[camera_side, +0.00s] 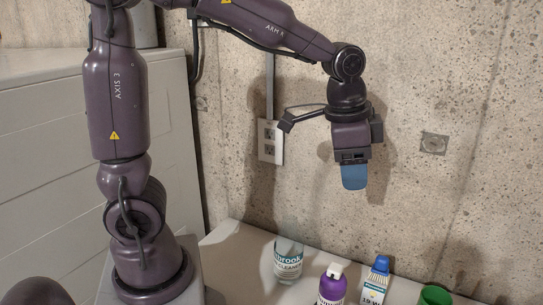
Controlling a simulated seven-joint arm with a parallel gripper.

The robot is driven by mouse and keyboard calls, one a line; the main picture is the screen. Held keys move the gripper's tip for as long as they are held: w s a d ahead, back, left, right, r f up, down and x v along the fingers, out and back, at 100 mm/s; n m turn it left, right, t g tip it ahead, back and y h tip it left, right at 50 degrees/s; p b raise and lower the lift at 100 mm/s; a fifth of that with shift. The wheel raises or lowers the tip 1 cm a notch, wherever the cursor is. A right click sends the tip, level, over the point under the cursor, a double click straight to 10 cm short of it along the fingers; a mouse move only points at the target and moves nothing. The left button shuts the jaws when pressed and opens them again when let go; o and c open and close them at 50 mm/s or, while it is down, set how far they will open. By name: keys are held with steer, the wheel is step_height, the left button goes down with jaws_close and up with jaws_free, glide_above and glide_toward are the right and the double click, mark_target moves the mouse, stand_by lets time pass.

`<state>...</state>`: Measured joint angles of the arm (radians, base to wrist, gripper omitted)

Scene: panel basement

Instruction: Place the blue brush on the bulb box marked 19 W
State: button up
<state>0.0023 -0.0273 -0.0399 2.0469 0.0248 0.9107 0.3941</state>
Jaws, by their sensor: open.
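My gripper (354,177) hangs high above the table, pointing down, with its blue finger end-on to the view. I see no object held in it. A small blue item (381,264), which looks like the blue brush, sits at the top of a white and blue box (374,291) on the table. The box's print is small and seems to start with "19"; I cannot read it for sure. The blue item seems to rest on the box. The gripper is well above both and apart from them, slightly to their left. The box's lower part is cut off by the frame.
A clear jar (288,261) with a cleaner label stands at the left on the white table (238,256). A purple bottle (332,288) with a white cap stands left of the box, and a green cup (435,295) right of it. A concrete wall (460,90) rises behind.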

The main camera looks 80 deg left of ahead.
steer(key=s+r+n+t, duration=0.1)
steer(key=s+n, duration=0.1)
steer(key=s, duration=0.5)
steer(key=s+a+r+n+t, duration=0.1)
steer(key=s+r+n+t, duration=0.1)
steer(key=s, duration=0.5)
steer(key=shift+n, duration=0.6)
steer(key=shift+r, duration=0.15)
